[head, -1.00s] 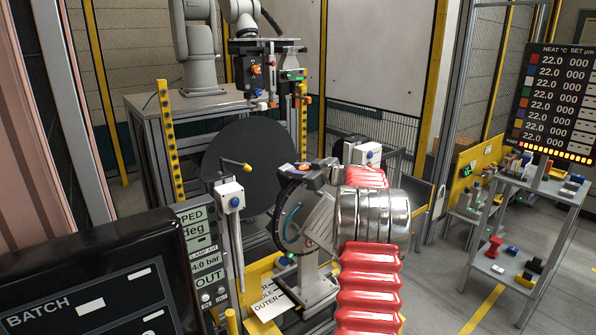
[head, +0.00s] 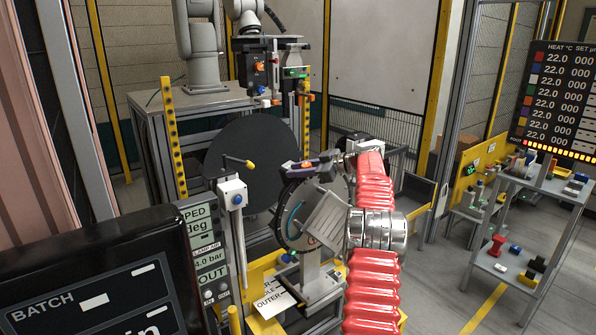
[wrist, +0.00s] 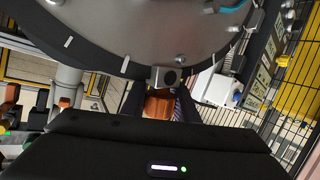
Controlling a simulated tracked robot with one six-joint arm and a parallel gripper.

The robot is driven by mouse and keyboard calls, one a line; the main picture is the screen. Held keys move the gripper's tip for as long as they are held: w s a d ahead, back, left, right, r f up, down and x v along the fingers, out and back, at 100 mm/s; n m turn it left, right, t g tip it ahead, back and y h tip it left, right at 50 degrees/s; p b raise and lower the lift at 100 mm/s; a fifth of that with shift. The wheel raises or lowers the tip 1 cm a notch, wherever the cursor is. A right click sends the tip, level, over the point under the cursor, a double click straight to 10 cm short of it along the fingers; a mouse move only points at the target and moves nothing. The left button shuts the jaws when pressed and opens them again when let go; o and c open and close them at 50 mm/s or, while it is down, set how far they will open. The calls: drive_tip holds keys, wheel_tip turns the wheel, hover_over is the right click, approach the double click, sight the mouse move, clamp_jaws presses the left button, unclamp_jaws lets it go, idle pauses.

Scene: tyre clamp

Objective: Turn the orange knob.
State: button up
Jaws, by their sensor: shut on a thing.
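The orange knob (wrist: 160,103) sits between the two dark fingers of my gripper (wrist: 158,98) in the wrist view, just below the rim of a round grey metal part. The gripper is shut on it. In the head view my gripper (head: 304,167) is at the top of the round clamp (head: 284,222), with a small patch of orange between its dark parts. The fingers and the wrist housing hide part of the knob. How far the knob is turned cannot be told.
A lever with a yellow tip on a white box (head: 232,193) stands close left of the clamp. A large black disc (head: 250,160) is behind it. A shelf cart (head: 530,225) with small parts stands at the right. A dark BATCH panel (head: 90,285) fills the lower left.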

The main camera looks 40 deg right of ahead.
drive_tip(key=shift+a+n+y, duration=0.15)
drive_tip(key=shift+n+y, duration=0.15)
idle(0.4)
drive_tip(key=o, duration=1.1)
drive_tip(key=shift+g, duration=0.3)
drive_tip(key=shift+c, duration=0.2)
drive_tip(key=shift+s, duration=0.15)
drive_tip(key=v, duration=1.3)
drive_tip(key=shift+s+d, duration=0.25)
